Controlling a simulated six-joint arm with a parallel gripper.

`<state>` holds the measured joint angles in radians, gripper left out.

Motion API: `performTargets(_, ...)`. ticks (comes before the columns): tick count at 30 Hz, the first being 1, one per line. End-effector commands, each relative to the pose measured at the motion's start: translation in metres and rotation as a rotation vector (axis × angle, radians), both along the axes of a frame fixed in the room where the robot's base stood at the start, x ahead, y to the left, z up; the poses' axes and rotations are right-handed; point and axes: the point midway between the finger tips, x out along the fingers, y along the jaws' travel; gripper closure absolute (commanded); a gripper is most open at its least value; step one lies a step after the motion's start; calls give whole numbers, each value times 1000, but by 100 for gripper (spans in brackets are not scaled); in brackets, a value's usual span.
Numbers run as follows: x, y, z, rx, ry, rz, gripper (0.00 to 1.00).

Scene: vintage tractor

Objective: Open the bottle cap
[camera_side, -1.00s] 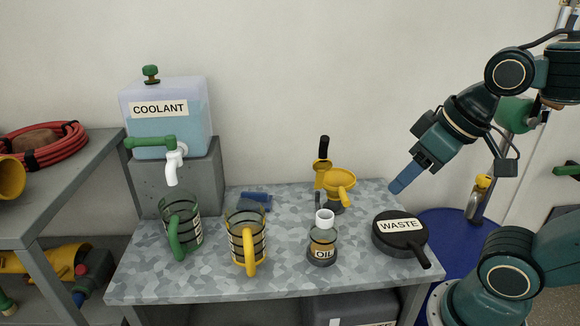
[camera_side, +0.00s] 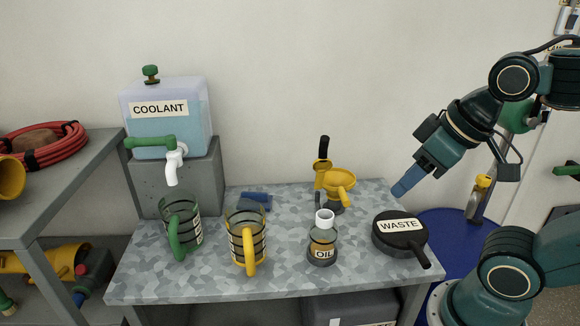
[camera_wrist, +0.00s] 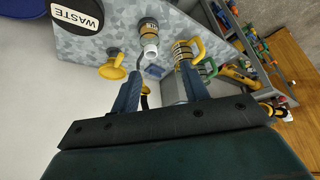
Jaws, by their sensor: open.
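The oil bottle (camera_side: 322,252) stands upright on the table, with its white cap (camera_side: 324,219) on top. In the wrist view the bottle (camera_wrist: 149,32) and its white cap (camera_wrist: 150,51) show near the top middle. My gripper (camera_side: 399,189) is in the air above the table's right side, up and to the right of the bottle, well apart from it. In the wrist view my gripper (camera_wrist: 158,80) has its two blue fingers spread wide with nothing held between them.
A black waste pan (camera_side: 388,241) sits right of the bottle. A yellow funnel (camera_side: 340,181) stands behind it. A yellow-handled jug (camera_side: 247,240) and a green-handled jug (camera_side: 180,227) stand left, near the coolant tank (camera_side: 165,118). The table (camera_side: 285,275) is bare at the front.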

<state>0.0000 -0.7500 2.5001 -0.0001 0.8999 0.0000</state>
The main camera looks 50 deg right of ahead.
Motion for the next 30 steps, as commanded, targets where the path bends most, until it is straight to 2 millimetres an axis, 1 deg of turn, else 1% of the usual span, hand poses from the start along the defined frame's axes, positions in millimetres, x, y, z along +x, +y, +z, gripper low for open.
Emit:
performTargets(7,0,0,0,0,0,0,55)
performTargets(8,0,0,0,0,0,0,59)
performTargets(12,1,0,0,-7,0,10,86)
performTargets(14,2,-1,1,-15,1,22,98)
performTargets(15,2,-1,1,-25,1,36,100)
performTargets(20,8,-4,3,-89,6,130,100)
performTargets(30,30,-11,9,-327,32,481,100)
